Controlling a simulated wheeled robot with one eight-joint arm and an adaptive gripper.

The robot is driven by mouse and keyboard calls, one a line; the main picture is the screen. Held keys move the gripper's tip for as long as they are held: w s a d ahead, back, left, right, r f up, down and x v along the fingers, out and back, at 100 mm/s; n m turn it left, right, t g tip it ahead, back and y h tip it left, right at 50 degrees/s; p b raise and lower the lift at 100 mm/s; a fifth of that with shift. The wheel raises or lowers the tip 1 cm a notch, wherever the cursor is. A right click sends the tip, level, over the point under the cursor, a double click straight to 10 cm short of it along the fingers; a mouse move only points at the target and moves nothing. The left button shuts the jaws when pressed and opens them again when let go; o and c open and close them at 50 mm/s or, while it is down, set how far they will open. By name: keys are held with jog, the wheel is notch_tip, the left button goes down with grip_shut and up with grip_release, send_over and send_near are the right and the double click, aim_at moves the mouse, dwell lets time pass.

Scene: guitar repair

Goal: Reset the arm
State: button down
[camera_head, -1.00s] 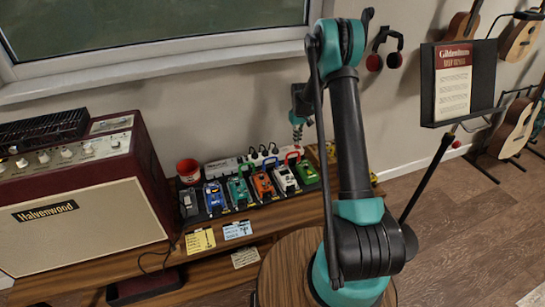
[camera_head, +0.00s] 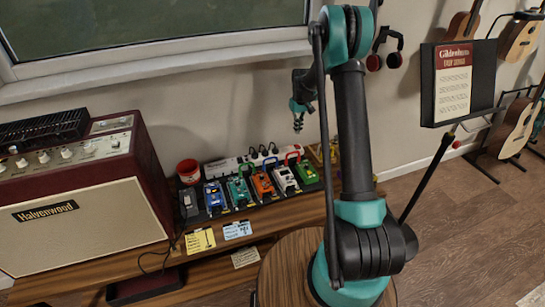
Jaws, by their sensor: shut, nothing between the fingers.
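My arm stands on a round wooden base at the centre right, black and teal, with its upper joint raised near the top of the picture. My gripper (camera_head: 298,126) hangs pointing down to the left of the arm column, above the back of the pedal row. It is small here; its fingers look closed together and hold nothing. It is apart from the pedals and the wall.
A row of coloured effect pedals on a black board (camera_head: 246,207) sits on a wooden bench, beside a red cup (camera_head: 188,172) and a Halvenwood amplifier (camera_head: 75,225). A music stand (camera_head: 457,85), hanging headphones (camera_head: 385,48) and guitars (camera_head: 518,130) are at the right.

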dwell(0.3)
jog(key=s+d+r+m+t, duration=0.1)
jog(key=s+r, duration=0.5)
jog(key=s, duration=0.3)
jog(key=s+d+r+m+t, duration=0.1)
jog(key=s+d+r, duration=0.1)
jog(key=s+r, duration=0.5)
jog(key=s+f+t, duration=0.1)
jog(key=s+f, duration=0.1)
jog(key=s, duration=1.1)
jog(key=s+d+f+m+t, duration=0.1)
jog(key=s+f, duration=0.1)
jog(key=s, duration=1)
jog(key=shift+s+m, duration=0.3)
jog(key=shift+s, duration=0.05)
